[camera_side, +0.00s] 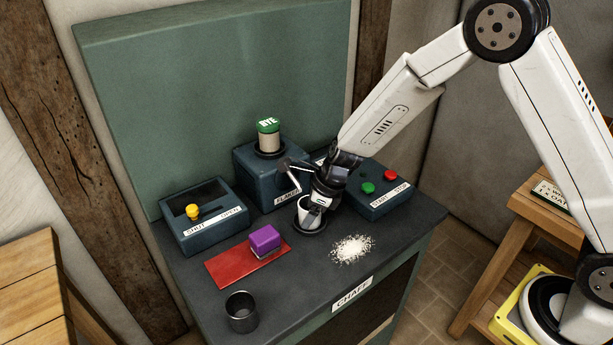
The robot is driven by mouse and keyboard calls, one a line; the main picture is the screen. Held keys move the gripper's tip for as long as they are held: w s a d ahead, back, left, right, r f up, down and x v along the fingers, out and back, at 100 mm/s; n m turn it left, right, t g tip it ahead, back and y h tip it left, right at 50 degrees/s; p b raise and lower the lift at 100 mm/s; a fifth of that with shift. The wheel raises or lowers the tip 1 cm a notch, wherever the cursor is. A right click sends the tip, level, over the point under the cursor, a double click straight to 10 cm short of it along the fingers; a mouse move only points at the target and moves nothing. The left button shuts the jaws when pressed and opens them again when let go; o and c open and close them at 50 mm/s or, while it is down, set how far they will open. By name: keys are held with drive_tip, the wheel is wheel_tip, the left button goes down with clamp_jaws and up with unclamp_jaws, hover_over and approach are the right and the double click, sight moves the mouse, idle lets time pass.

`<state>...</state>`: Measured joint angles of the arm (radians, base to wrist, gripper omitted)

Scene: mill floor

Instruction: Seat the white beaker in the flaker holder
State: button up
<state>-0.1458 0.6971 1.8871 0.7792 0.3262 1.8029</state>
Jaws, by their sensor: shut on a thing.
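The white beaker (304,214) is at the front of the flaker (262,181), upright or nearly so. My gripper (317,203) is shut on it from above and to the right, and covers part of it. The dark round flaker holder (310,231) shows as a rim around the beaker's foot. I cannot tell whether the beaker rests fully in it or is just above it. A jar with a green RYE lid (268,136) stands on top of the flaker. A crank handle (292,178) sticks out close to my gripper's left side.
A shut/open box with a yellow knob (193,211) stands at left. A purple block (265,240) sits on a red mat (228,268). A dark metal cup (241,311) stands at the front left. White flakes (352,249) lie right of the holder. A green-and-red button box (379,191) stands behind them.

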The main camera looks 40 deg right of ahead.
drive_tip(key=shift+f, duration=0.2)
drive_tip(key=o, duration=1.1)
drive_tip(key=v, duration=1.1)
idle(0.4)
idle(0.4)
drive_tip(key=s+d+n+h, duration=0.1)
drive_tip(key=s+d+n, duration=0.3)
drive_tip(key=s+n, duration=0.4)
drive_tip(key=s+d+n+h, duration=0.2)
drive_tip(key=s+n, duration=0.6)
drive_tip(key=n, duration=1.1)
drive_tip(key=shift+s+d+f+g, duration=0.25)
drive_tip(key=shift+d+f, duration=0.25)
drive_tip(key=shift+d, duration=0.5)
